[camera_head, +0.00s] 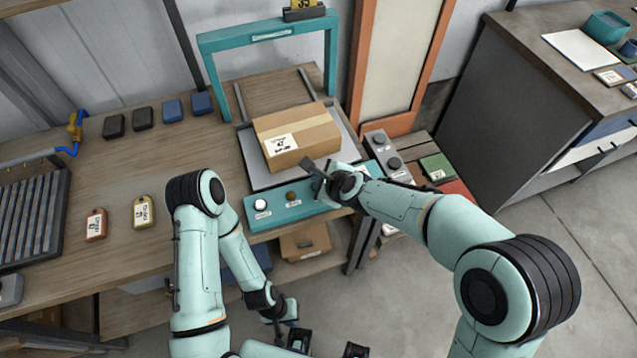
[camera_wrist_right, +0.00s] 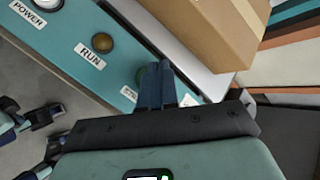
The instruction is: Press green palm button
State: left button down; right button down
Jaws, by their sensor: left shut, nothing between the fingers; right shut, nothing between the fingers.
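A teal control panel (camera_head: 291,215) runs along the front of the bench. It carries a white POWER button (camera_head: 261,205) and a brown RUN button (camera_head: 291,195). My left gripper (camera_head: 278,327) is shut and empty, low in front of the bench.
A cardboard box (camera_head: 318,130) with a label sits on the grey plate behind the panel, under a teal arch (camera_head: 270,36). A grey box with knobs (camera_head: 385,150) stands to the right. Tags and small dark blocks lie on the left of the bench (camera_head: 110,185).

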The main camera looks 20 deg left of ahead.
jog(key=shift+f, duration=0.15)
dwell(0.6)
jog(key=shift+f, duration=0.3)
